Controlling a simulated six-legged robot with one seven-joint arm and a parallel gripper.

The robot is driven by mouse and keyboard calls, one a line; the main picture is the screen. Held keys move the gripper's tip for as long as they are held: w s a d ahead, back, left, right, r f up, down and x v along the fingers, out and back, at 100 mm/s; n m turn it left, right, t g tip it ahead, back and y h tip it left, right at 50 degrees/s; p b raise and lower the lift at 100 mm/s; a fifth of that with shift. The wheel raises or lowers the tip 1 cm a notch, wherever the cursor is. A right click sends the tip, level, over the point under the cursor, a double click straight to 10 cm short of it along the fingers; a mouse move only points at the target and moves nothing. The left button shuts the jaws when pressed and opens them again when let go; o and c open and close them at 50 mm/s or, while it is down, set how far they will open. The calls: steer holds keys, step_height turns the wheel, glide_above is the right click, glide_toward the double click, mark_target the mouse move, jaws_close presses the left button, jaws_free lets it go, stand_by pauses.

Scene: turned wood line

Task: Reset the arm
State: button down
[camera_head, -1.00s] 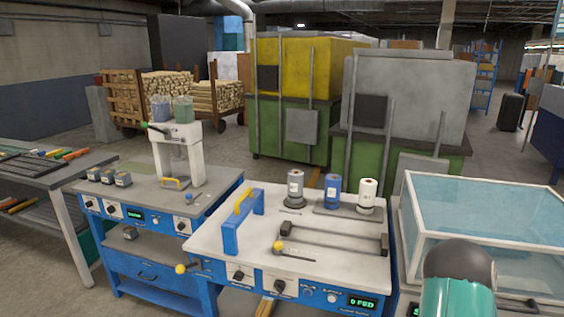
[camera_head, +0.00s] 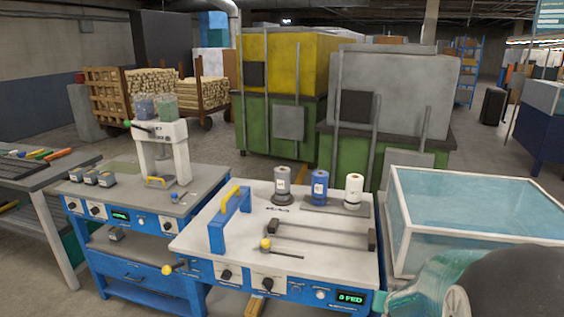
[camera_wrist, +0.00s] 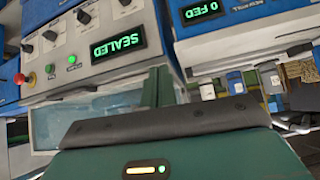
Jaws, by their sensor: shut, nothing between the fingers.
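My arm shows in the head view at the lower right, with a teal link (camera_head: 428,283) and a large dark rounded part (camera_head: 515,285) close to the camera. It overlaps the front of the glass-sided case (camera_head: 470,205). In the wrist view my gripper (camera_wrist: 157,86) is a pair of green fingers beyond a dark plate and teal housing. The fingers are together with nothing between them. They point toward a panel reading SEALED (camera_wrist: 118,46), which appears upside down. My gripper's fingers cannot be made out in the head view.
A blue-framed bench (camera_head: 350,270) holds a blue stand with yellow top (camera_head: 230,218), several spools or canisters and a dark bar. Another bench (camera_head: 205,190) with a white press (camera_head: 162,155) stands left. Green-and-yellow and grey machines stand behind. Grey floor shows at the lower left.

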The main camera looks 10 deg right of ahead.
steer(key=s+a+r+n+y, duration=0.2)
steer(key=a+r, duration=0.4)
steer(key=a, duration=0.2)
steer(key=s+a+r+n+y, duration=0.2)
steer(key=a+r, duration=0.3)
steer(key=a, duration=0.3)
steer(key=s+a+r+n+g, duration=0.2)
steer(key=s+a+r, duration=0.3)
steer(key=s+a, duration=0.3)
steer(key=s, duration=0.2)
steer(key=shift+s+a+n+y, duration=0.25)
steer(key=shift+s+n+y, duration=0.1)
steer(key=shift+n+y, duration=0.05)
steer(key=shift+d, duration=0.15)
